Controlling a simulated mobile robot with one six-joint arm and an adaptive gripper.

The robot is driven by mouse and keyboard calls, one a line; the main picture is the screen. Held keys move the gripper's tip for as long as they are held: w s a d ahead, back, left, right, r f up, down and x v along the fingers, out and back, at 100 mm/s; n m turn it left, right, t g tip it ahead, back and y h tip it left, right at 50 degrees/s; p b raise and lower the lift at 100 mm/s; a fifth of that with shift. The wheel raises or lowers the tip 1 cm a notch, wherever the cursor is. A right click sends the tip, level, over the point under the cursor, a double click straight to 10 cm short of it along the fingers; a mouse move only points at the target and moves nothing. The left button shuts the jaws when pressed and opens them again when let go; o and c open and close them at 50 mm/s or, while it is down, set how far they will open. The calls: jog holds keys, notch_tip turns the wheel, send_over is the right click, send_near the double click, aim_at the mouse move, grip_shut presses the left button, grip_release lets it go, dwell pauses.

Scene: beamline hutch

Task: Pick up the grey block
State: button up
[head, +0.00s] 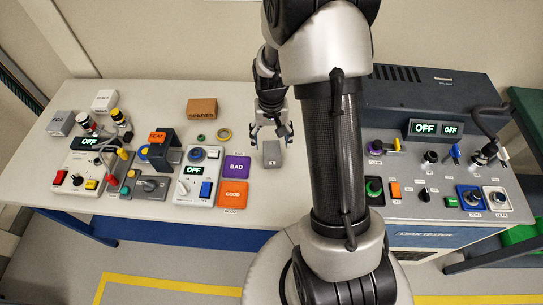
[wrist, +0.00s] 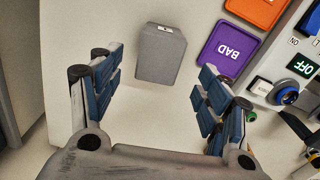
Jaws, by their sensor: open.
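The grey block (head: 272,153) stands on the white table near the middle of the head view, left of my arm. It also shows in the wrist view (wrist: 160,55), beyond the fingertips and roughly between them, with a small white label on its edge. My gripper (head: 271,133) is open and empty, with one finger on each side. In the wrist view its blue-padded fingers (wrist: 150,80) are spread wide, and the block is apart from them.
A purple BAD pad (head: 237,167) and an orange GOOD pad (head: 233,194) lie just left of the block. Control boxes with knobs (head: 198,176) stand further left. A brown box (head: 202,108) and tape rings lie behind. A large dark console (head: 430,150) fills the right.

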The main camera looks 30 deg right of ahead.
aim_at(271, 148)
notch_tip(271, 148, down, 3)
jog(key=shift+b, duration=0.3)
notch_tip(271, 148, down, 5)
jog(key=shift+f+b, duration=0.15)
jog(key=shift+b, duration=0.95)
jog(key=shift+s, duration=0.1)
jog(key=shift+c, duration=0.5)
jog(key=c, duration=1.2)
